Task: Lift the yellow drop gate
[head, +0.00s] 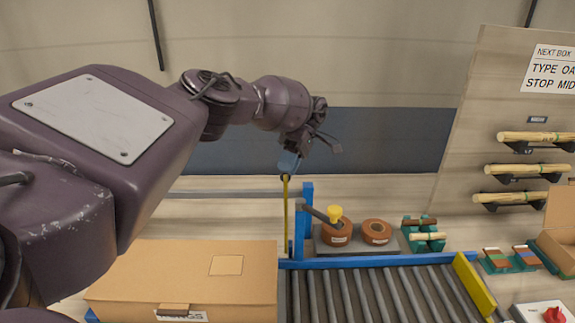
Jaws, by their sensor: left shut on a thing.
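My left gripper (291,162) reaches over from the upper left and is shut at the gate's top end. The fingers hide part of the grip. The gate's lower end is near the blue rail; I cannot tell how far it is above the rollers. My right gripper is not in view.
A cardboard box (150,275) lies left of the gate. The roller conveyor (370,295) right of it is empty, with a yellow bar (475,285) across its right part.

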